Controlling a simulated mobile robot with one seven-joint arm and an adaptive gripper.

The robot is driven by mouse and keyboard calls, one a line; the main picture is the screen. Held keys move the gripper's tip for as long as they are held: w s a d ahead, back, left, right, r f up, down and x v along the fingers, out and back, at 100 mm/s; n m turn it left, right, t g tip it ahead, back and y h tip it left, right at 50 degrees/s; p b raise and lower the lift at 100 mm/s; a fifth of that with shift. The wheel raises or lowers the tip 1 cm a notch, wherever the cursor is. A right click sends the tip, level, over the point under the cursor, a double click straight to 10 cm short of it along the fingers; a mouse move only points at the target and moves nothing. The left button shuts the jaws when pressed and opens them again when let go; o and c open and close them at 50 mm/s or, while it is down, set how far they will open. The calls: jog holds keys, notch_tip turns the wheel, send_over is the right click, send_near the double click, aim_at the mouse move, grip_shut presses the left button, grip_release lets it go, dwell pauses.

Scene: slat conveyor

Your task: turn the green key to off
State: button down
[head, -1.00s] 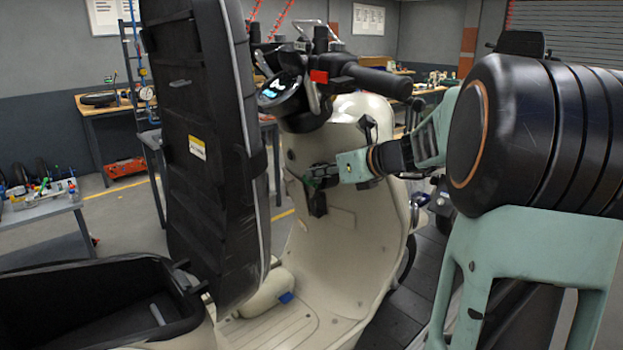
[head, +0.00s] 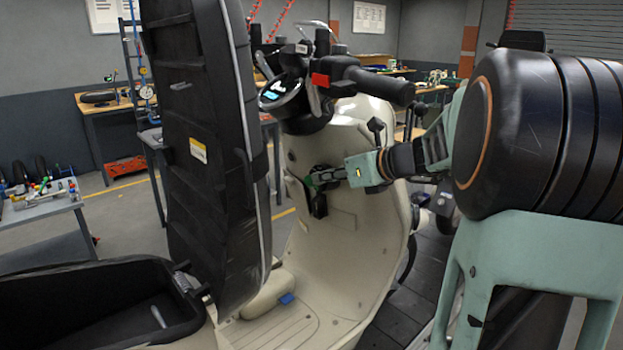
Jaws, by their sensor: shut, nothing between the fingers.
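A cream scooter (head: 352,135) stands in front of me, and its inner front panel faces my arm. The green key (head: 308,181) is small and sits at the dark ignition lock on that panel. My gripper (head: 318,179) reaches in from the right with its fingertips right beside the key. Its fingers are shut with nothing between them. I cannot tell whether the tips touch the key, and the key's exact angle is too small to read.
The scooter's raised black seat (head: 213,150) stands upright on the left, above the open storage bin (head: 90,300). The black handlebar grip (head: 380,83) is above my gripper. The footwell floor (head: 300,325) below is mostly clear. Workbenches stand behind.

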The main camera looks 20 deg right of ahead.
jog(key=p+v, duration=0.2)
jog(key=v, duration=0.4)
jog(key=shift+r+p, duration=0.3)
jog(key=shift+r, duration=0.2)
dwell(0.4)
